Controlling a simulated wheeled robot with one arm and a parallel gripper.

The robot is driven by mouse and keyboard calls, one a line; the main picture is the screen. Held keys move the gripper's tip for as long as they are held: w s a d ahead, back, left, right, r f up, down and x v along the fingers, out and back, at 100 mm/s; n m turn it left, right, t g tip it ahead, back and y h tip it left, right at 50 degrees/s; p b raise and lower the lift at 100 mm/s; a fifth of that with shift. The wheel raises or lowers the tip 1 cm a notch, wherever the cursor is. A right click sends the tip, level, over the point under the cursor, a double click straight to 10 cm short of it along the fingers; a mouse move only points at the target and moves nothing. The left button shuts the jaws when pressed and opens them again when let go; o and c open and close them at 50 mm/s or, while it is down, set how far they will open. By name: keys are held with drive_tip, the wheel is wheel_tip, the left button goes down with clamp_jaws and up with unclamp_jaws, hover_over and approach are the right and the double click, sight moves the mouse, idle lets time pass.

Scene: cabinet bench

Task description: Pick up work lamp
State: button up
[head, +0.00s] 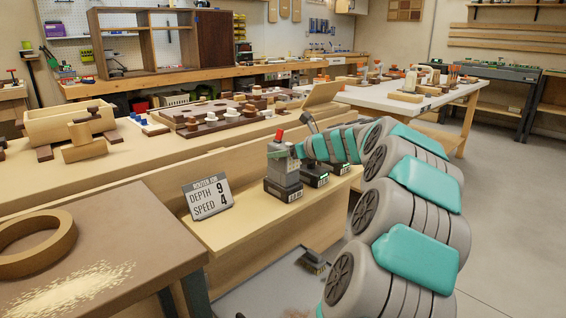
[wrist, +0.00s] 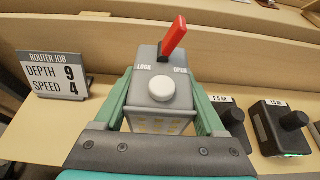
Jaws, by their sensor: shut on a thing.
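The work lamp (head: 284,171) appears to be the grey boxy unit with a red lever, standing upright on a black base at the front of the light wooden shelf.
A router job sign (head: 208,198) reading depth 9, speed 4 stands left of the lamp. Two black battery-like blocks, one here (wrist: 283,128), sit close to its right. A wooden ledge (wrist: 240,45) rises behind. A brown table (head: 130,225) with a ring is at front left.

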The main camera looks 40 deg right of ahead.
clamp_jaws()
drive_tip(key=shift+r, duration=0.1)
